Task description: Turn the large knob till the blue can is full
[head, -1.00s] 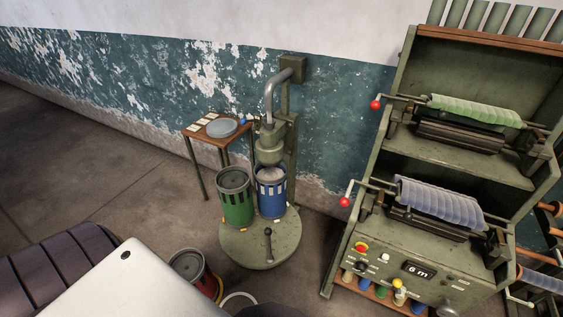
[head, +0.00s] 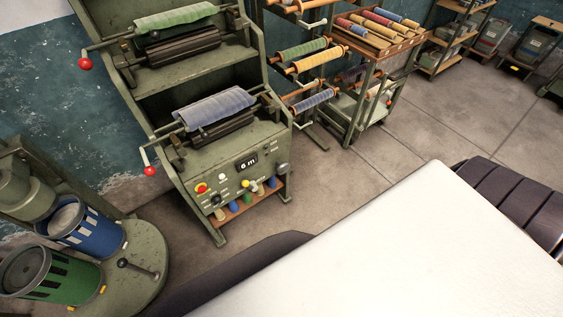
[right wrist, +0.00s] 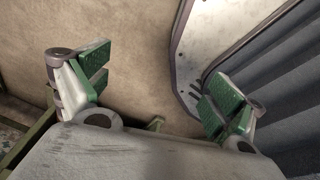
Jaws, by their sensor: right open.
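The blue can (head: 98,238) stands on a round green base at the lower left of the head view, tilted in the picture, under the filling head; pale grey stuff shows inside its rim. A grey round knob (head: 283,169) sits at the right end of the green machine's control panel; it looks like the largest knob there. In the right wrist view my right gripper (right wrist: 158,86) is open and empty, its green-padded fingers wide apart over a plain brownish surface. My right gripper does not show in the head view, and my left gripper is not in view.
A green can (head: 70,281) stands beside the blue one. The round base (head: 150,245) carries a dark lever (head: 138,268). The green machine (head: 240,150) has a "6 m" display and red-ended cranks. A rack of rolls (head: 372,40) stands behind; the floor (head: 375,160) between is clear.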

